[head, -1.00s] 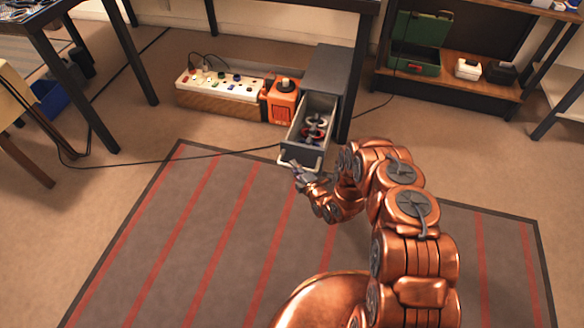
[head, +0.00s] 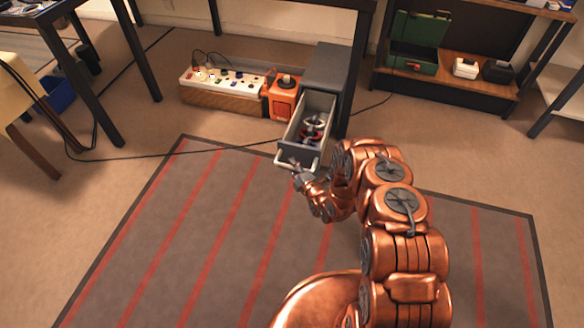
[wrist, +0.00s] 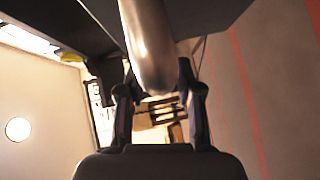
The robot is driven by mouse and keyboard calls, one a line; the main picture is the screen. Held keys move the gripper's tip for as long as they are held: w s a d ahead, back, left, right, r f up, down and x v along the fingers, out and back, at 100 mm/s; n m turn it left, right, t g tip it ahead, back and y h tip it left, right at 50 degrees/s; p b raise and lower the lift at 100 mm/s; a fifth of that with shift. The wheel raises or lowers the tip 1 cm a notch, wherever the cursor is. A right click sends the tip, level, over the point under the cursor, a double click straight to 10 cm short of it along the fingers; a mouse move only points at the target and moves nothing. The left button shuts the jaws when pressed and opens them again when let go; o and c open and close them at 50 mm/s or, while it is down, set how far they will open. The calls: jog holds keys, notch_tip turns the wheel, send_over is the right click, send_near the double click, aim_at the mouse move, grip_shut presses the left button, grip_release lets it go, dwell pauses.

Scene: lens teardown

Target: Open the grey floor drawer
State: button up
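The grey floor drawer (head: 285,154) stands pulled well out of its dark grey cabinet (head: 327,68), under the table. Its inside is exposed, with red and pale ring-like parts (head: 314,128) in it. A pale bar handle (head: 314,164) runs across its front. My gripper (head: 297,168) is at this handle, at the left part of the drawer front. In the wrist view the handle (wrist: 150,45) passes between the two fingers (wrist: 157,85), which close around it. The finger contact is partly hidden in the head view.
An orange box (head: 282,98) and a power strip on a wooden base (head: 221,95) stand left of the cabinet. A table leg (head: 358,85) is close on its right. A black cable (head: 140,157) crosses the floor.

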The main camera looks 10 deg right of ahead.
jog(key=shift+o, duration=0.3)
jog(key=shift+a, duration=0.1)
jog(key=v, duration=1.2)
dwell(0.4)
